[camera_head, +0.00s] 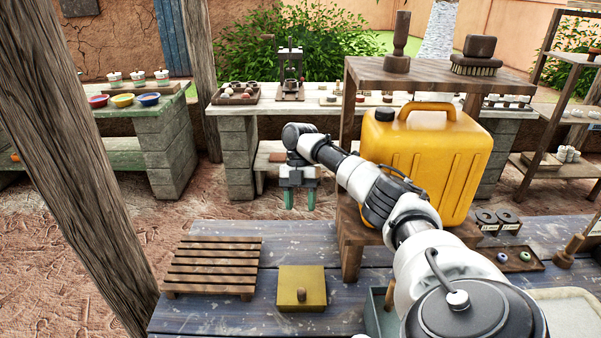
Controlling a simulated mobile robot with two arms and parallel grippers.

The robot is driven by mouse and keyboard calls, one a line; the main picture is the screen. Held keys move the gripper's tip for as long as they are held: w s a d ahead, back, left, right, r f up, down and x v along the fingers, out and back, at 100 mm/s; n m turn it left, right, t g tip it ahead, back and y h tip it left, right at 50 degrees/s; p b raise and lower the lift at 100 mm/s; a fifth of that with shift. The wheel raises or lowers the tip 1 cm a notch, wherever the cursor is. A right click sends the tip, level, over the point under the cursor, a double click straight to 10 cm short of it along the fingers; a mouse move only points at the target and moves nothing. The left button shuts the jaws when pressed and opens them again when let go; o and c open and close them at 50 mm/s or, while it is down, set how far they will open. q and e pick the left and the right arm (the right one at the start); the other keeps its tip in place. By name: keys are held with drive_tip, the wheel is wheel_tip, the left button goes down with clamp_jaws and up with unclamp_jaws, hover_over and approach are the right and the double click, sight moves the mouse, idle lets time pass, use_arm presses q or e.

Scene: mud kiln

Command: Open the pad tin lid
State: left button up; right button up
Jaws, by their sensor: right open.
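The pad tin (290,302) looks like a small, low yellow box on the blue wooden table. Its yellow lid (288,278) lies flat on top and looks closed, with a brown knob (301,295) near the front. My right gripper (299,206) hangs with its green-tipped fingers pointing down. It is open with nothing between the fingers, and shows above and beyond the tin in the picture, apart from it. My left gripper is not in view.
A slatted wooden rack (213,266) stands left of the tin. A yellow jerrycan (425,155) sits on a wooden shelf stand (352,262) to the right. A grey-green bin (374,315) is right of the tin. Bare blue table (225,318) lies left of the tin.

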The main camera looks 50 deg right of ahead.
drive_tip(key=shift+w+d+r, duration=0.15)
drive_tip(key=shift+d+r, duration=0.05)
drive_tip(key=shift+r, duration=0.15)
idle(0.4)
